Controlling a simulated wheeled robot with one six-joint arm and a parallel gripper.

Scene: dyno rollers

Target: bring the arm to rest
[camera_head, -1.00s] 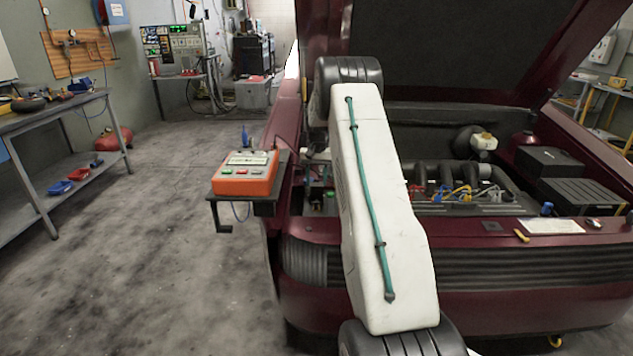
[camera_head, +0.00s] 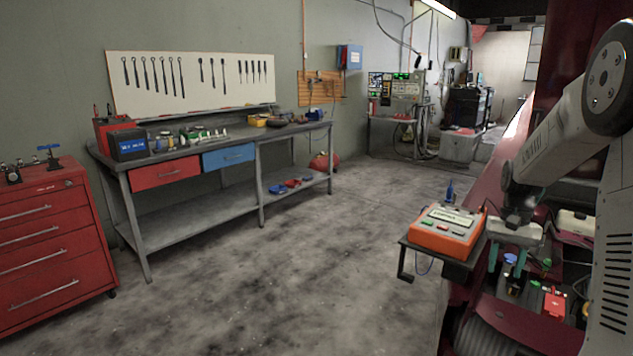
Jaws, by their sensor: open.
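My arm comes in from the right edge in the head view, white with a dark round joint. My gripper (camera_head: 507,266) hangs at its end, pointing down, with its two green-tipped fingers apart. It is over the left side of the car's open engine bay, just right of the orange tester box (camera_head: 446,230). I see nothing held between the fingers. The dark red car (camera_head: 487,200) is partly hidden behind my arm.
The orange box sits on a small dark shelf (camera_head: 467,264) beside the car. A red drawer cabinet (camera_head: 50,245) and a grey workbench (camera_head: 190,212) line the left wall. An instrument table (camera_head: 395,121) stands at the back. The middle floor (camera_head: 300,275) is clear.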

